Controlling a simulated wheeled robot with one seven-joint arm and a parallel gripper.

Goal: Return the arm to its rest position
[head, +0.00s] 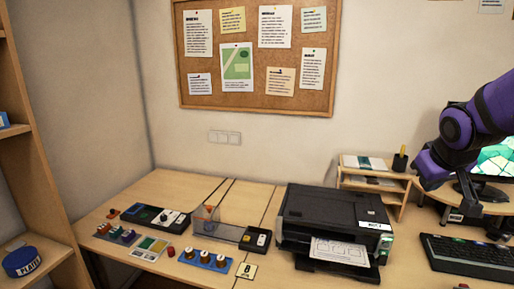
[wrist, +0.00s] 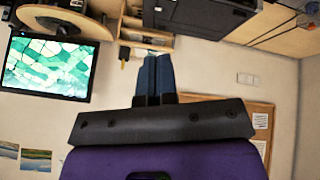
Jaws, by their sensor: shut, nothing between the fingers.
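My gripper (wrist: 157,60) shows in the wrist view, its two blue-grey fingers side by side, shut and empty. Nothing touches the fingertips. In the head view my purple arm is raised at the right, in front of the monitor (head: 495,160) and above the desk. The wrist view is upside down; there the monitor (wrist: 45,65) is at the left and the printer (wrist: 200,15) at the top.
The black printer (head: 330,220) stands mid-desk, with the keyboard (head: 468,256) to its right. A small wooden shelf (head: 375,180) is behind. Servo parts, a bin (head: 218,228) and coloured trays fill the left desk. A corkboard (head: 258,100) hangs on the wall.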

